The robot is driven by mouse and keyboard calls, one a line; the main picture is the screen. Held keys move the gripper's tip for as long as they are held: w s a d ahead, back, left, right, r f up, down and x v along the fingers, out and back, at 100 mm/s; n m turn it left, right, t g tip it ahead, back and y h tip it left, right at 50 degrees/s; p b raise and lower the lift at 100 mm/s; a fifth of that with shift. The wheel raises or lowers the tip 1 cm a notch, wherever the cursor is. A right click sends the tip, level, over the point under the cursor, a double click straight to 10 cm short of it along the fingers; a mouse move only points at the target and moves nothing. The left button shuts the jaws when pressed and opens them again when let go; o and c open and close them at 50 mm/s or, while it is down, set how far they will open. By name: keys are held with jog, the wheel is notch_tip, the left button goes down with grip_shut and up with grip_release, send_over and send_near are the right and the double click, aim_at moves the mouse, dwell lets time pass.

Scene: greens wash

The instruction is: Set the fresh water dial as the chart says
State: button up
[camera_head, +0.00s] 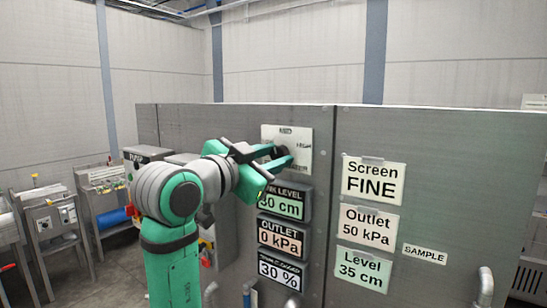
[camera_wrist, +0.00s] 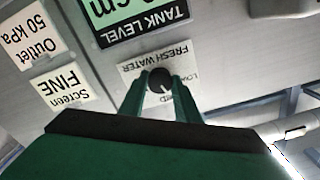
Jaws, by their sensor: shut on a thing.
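The fresh water dial is a dark round knob (camera_head: 283,149) on a pale plate (camera_head: 300,135) on the grey cabinet front. My gripper (camera_head: 280,156) is shut on the knob, with one green finger on each side; the fingers show in the wrist view (camera_wrist: 160,92). I cannot tell the knob's setting. The chart is a set of cards: Screen FINE (camera_head: 374,180), Outlet 50 kPa (camera_head: 369,226) and Level 35 cm (camera_head: 362,269).
Under the dial are the tank level display (camera_head: 288,204), partly hidden by my gripper, the outlet display at 0 kPa (camera_head: 281,238) and a 30 % display (camera_head: 281,269). A SAMPLE tag (camera_head: 425,254) is at the right. Pipe handles stick out low. Steel machines (camera_head: 102,190) stand left.

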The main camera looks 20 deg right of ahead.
jog(key=m, duration=1.2)
jog(key=shift+d+f+m, duration=0.1)
jog(key=shift+m, duration=0.2)
jog(key=shift+s, duration=0.1)
dwell(0.3)
jog(key=o, duration=1)
jog(key=shift+o, duration=0.2)
jog(key=shift+a, duration=0.2)
jog(key=v, duration=1)
jog(key=shift+s, duration=0.25)
jog(key=shift+a, duration=0.15)
